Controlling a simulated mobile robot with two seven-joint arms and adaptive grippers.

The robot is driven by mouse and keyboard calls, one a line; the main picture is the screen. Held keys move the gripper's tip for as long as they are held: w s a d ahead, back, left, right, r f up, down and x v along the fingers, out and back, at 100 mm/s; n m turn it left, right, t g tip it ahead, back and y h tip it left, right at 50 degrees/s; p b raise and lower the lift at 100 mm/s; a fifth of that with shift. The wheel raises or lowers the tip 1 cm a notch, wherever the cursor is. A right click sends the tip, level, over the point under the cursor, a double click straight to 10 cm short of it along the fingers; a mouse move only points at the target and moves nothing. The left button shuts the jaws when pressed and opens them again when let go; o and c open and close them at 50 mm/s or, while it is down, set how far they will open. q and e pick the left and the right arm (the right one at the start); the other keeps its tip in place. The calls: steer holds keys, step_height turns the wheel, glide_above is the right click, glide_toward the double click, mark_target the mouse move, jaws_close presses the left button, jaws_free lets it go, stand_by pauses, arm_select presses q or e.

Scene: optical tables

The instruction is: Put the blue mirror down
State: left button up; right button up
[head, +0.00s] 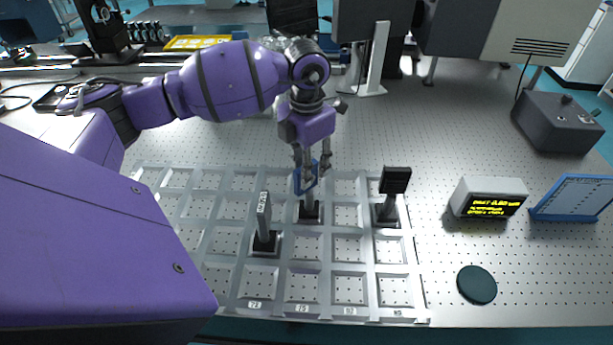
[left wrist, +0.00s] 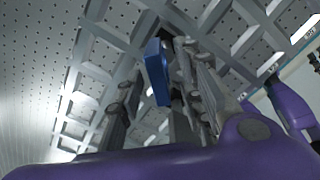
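The blue mirror (head: 305,180) stands upright on a post with a dark square base in a cell of the grey grid rack (head: 260,316). It also shows in the left wrist view (left wrist: 157,70). My left gripper (head: 312,167) is above the post, pointing down, with its fingers spread on either side of the mirror's upper part. In the left wrist view a gap shows between the left finger and the mirror; the right finger (left wrist: 200,85) is close to it, and contact there cannot be told. My right gripper is in neither view.
Two other mounts stand in the rack: a grey plate (head: 264,215) to the left and a black-topped one (head: 394,182) to the right. Right of the rack are a display box (head: 488,197), a blue-framed panel (head: 572,198) and a dark disc (head: 476,284). The rack's front cells are empty.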

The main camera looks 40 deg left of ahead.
arm_select(q)
step_height(320, 180, up, 8)
steer(key=shift+f, duration=0.1)
steer(key=shift+s+f, duration=0.1)
stand_by(0.6)
